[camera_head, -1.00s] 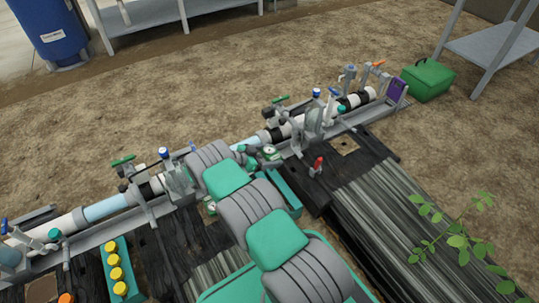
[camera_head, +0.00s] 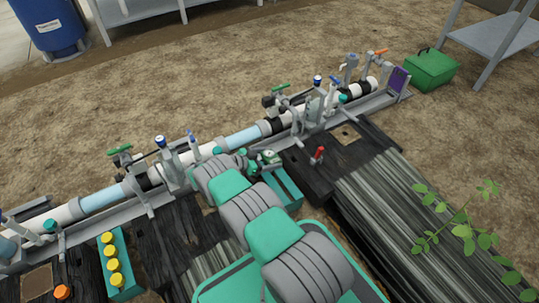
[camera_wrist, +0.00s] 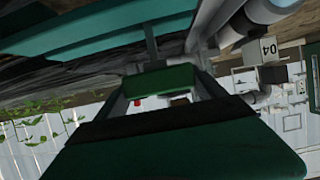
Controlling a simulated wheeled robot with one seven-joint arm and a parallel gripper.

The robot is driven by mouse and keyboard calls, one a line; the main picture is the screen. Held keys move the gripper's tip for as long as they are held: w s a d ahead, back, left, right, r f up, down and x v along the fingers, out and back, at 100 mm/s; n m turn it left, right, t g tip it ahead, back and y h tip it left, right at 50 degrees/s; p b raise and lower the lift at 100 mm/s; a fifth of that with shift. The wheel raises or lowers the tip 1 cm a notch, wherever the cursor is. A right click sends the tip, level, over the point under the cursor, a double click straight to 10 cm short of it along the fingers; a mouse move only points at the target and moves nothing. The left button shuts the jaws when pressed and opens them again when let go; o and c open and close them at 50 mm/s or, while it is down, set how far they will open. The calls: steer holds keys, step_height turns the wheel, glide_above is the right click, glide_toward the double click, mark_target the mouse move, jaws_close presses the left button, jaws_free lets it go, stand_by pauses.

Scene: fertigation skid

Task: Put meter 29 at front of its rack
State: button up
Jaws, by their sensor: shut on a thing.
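My gripper (camera_head: 252,163) is low over the near side of the pipe line, partly hidden by my arm in the head view. A small meter with a pale round face and green parts (camera_head: 269,157) shows at the gripper's end; its number is not readable. In the wrist view a green block (camera_wrist: 165,80) sits between dark gripper parts, and seems to be what the gripper is shut on. A teal rack (camera_head: 287,190) lies just below the meter, partly covered by my arm. I cannot tell whether the meter touches it.
A pipe line with valves (camera_head: 243,138) runs behind the gripper. A red-handled valve (camera_head: 318,155) stands to the right. A teal rack with yellow-capped bottles (camera_head: 122,284) is at left. A green box (camera_head: 431,72) and a leafy plant (camera_head: 462,232) are at right. A "04" tag (camera_wrist: 269,47) shows close by.

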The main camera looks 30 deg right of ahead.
steer(key=shift+f, duration=0.35)
steer(key=shift+a, duration=0.15)
stand_by(0.3)
steer(key=o, duration=1.6)
steer(key=shift+r+p, duration=2.85)
steer(key=shift+r, duration=1.15)
